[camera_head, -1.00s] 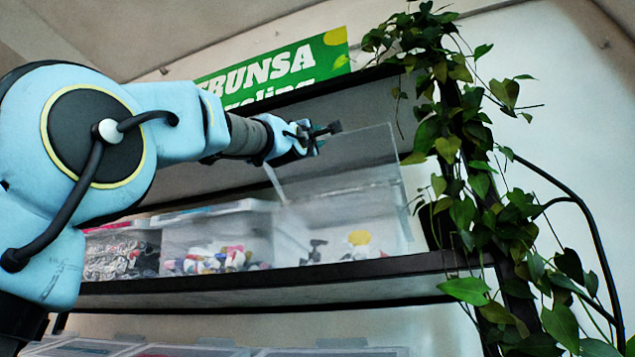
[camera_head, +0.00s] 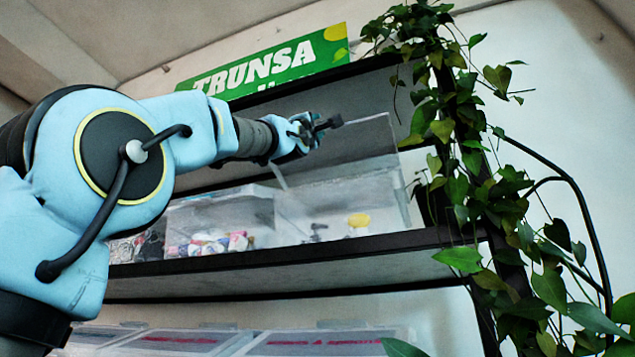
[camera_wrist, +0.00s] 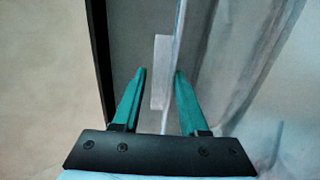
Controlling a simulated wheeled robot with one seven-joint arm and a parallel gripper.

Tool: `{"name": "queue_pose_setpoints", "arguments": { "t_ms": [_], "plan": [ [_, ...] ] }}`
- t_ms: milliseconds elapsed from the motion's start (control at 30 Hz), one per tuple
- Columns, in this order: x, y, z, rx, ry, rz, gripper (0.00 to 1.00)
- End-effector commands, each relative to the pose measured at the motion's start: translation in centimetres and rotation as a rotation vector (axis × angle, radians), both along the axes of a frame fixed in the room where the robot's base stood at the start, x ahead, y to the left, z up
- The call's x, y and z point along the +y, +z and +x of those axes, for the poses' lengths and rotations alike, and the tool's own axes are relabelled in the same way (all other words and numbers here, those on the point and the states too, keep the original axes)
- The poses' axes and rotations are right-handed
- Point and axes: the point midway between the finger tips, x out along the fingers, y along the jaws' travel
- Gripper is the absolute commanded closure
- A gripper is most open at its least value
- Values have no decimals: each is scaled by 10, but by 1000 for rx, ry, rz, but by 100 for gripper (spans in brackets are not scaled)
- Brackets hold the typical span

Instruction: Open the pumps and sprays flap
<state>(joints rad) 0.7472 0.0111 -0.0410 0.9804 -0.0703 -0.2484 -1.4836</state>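The clear bin (camera_head: 395,210) at the right end of the shelf holds a yellow-topped item and dark spray-like pieces. Its clear flap (camera_head: 345,145) stands raised, its upper edge above the bin's front. My gripper (camera_head: 330,124) is at the upper left of this flap. In the wrist view, the two green fingers of my gripper (camera_wrist: 160,74) are apart. The flap (camera_wrist: 177,45) shows nearly edge-on, with a pale handle-like strip (camera_wrist: 160,72) between the fingertips. A gap shows between the left finger and the strip; contact on the right is unclear.
A second clear bin (camera_head: 190,222) with colourful caps stands to the left on the dark shelf (camera_head: 300,262). Lidded bins with red lettering (camera_head: 180,340) are below. A leafy plant (camera_head: 460,190) hangs close on the right. A green sign (camera_head: 270,68) is above.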

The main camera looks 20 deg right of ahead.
Motion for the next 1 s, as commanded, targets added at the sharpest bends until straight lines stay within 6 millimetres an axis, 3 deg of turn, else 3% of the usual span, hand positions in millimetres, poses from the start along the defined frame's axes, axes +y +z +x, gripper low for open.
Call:
{"name": "queue_pose_setpoints", "arguments": {
  "t_ms": [133,467,1000],
  "plan": [
    [-1,-1,1,1,0,1,41],
    [1,-7,-1,3,0,3,41],
    [42,-72,-45,1,-1,1,41]
  ]
}}
